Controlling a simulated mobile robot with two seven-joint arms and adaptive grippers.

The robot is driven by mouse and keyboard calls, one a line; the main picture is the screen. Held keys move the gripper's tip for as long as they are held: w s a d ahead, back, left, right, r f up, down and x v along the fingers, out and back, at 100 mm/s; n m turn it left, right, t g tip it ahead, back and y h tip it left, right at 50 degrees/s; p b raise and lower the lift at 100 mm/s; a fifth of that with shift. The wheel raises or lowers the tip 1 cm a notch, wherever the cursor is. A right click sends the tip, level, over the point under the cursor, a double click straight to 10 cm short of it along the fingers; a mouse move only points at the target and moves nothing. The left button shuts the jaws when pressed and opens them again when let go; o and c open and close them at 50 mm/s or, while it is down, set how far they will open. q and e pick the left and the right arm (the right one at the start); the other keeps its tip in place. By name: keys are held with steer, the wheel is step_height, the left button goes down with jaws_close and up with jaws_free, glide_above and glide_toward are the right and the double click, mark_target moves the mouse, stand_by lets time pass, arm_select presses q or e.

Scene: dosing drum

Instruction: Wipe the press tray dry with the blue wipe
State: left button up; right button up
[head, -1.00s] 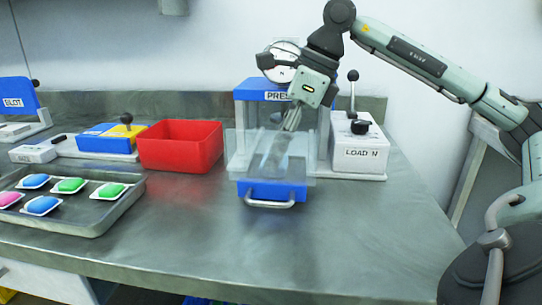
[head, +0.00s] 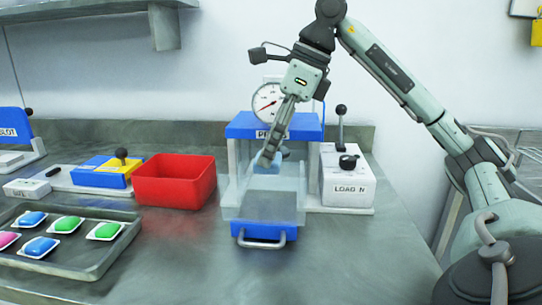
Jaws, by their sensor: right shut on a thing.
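The press (head: 290,121) stands at the middle back of the bench, blue on top with a round dial above. Its press tray (head: 272,207) is grey with a blue front and a metal handle, and is pulled out behind clear guard walls. My right gripper (head: 266,160) points down over the back part of the tray, in front of the press opening. It is shut on a small pale-blue thing, apparently the blue wipe (head: 267,161), mostly hidden by the fingers and the clear guard. I cannot tell whether the wipe touches the tray. My left gripper is out of view.
A red bin (head: 174,182) stands left of the press, and the LOAD N lever box (head: 347,180) stands right. A metal tray (head: 100,262) with several coloured pads lies at the front left. A blue and yellow fixture (head: 105,172) is behind it. The front middle bench is clear.

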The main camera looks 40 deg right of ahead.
step_height(320, 180, up, 8)
steer(key=shift+w+d, duration=0.25)
steer(key=shift+d, duration=0.15)
steer(key=shift+f, duration=0.1)
stand_by(0.7)
steer(key=shift+s+a+f, duration=0.1)
steer(key=shift+a+f, duration=0.05)
steer(key=shift+f, duration=0.85)
steer(key=shift+a+f, duration=0.1)
steer(key=shift+f, duration=0.9)
steer(key=shift+s+f, duration=0.15)
steer(key=shift+f, duration=1)
steer(key=shift+s+f, duration=0.1)
steer(key=shift+f, duration=1)
steer(key=shift+a+f, duration=0.15)
steer(key=shift+f, duration=0.45)
steer(key=shift+a+f, duration=0.15)
steer(key=shift+f, duration=0.4)
steer(key=shift+r, duration=0.1)
